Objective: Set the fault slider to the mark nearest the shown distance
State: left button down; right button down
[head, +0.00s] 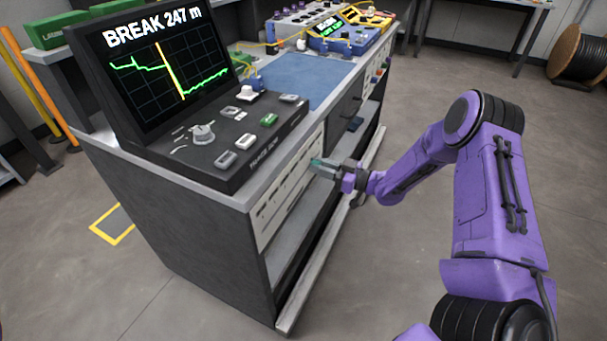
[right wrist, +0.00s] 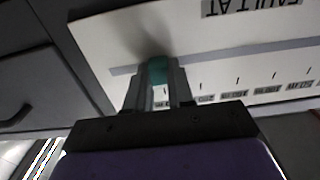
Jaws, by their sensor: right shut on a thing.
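The tester screen (head: 160,62) reads "BREAK 247 m" above a green trace with an orange line. The fault slider panel (head: 272,207) is a white strip on the bench front, with a long slot and labelled marks. In the right wrist view the panel (right wrist: 225,45) appears upside down with "FAULT AT" on it; its small mark labels are too blurred to read surely. The teal slider knob (right wrist: 157,70) is near the left end of the slot there, the right end in the head view. My right gripper (head: 320,164) is shut on this knob. My left gripper is out of view.
The black tester console (head: 215,140) with knobs and buttons stands on the bench above the panel. A blue mat (head: 295,78) and a blue-yellow device (head: 340,38) lie farther back. A lower shelf edge (head: 320,255) juts out below. The floor at right is open.

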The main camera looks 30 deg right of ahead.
jog(key=shift+d, duration=0.1)
jog(key=c, duration=1)
grip_release()
jog(key=shift+o, duration=0.2)
jog(key=p+v, duration=0.1)
jog(key=v, duration=0.9)
jog(key=shift+s, duration=0.2)
jog(key=shift+d, duration=0.15)
